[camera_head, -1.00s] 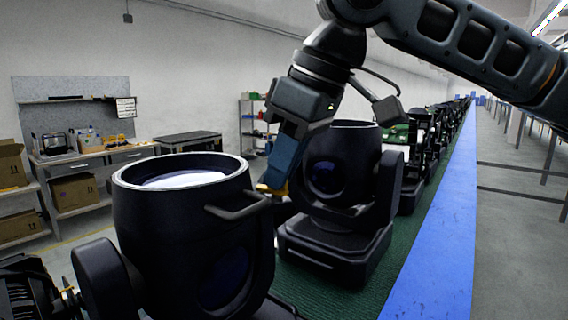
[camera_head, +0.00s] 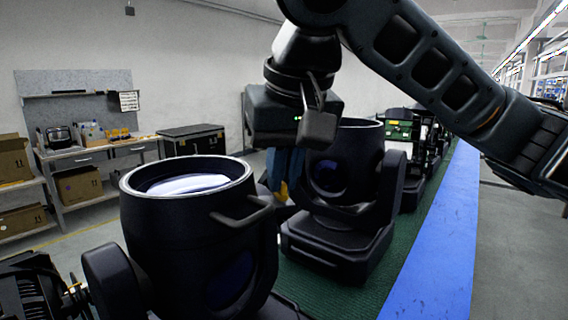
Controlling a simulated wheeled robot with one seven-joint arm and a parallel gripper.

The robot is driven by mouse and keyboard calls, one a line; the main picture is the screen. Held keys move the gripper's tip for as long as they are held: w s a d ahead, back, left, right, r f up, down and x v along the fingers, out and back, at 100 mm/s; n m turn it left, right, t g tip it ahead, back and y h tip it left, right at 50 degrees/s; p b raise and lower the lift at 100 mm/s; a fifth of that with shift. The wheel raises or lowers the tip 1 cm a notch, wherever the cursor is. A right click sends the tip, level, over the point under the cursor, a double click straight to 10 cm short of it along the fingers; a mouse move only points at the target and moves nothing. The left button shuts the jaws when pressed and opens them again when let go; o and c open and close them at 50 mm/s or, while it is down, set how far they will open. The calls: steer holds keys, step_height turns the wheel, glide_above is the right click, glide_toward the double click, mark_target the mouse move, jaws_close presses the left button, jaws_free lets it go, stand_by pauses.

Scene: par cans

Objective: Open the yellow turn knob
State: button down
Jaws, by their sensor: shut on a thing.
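My gripper (camera_head: 281,186) hangs from above just behind and right of the handle on the near black par can (camera_head: 190,225). Its blue fingers point down. Small yellow parts of the turn knob (camera_head: 284,190) show at the fingertips, and the gripper is shut on the knob. The near can's handle (camera_head: 243,213) and body partly hide the fingertips and what the knob sits on. A second black par can (camera_head: 345,180) stands just behind and to the right of the gripper.
More lamp units (camera_head: 408,140) line up on the green belt (camera_head: 405,235) going back. A blue strip (camera_head: 432,240) edges the belt, with grey floor beyond. At left stand a workbench (camera_head: 95,152), cardboard boxes (camera_head: 78,186) and a black case (camera_head: 193,141).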

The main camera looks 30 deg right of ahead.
steer(key=shift+m, duration=0.4)
steer(key=c, duration=1.2)
jaws_free()
steer(key=shift+v, duration=3.85)
steer(key=shift+w+a, duration=0.1)
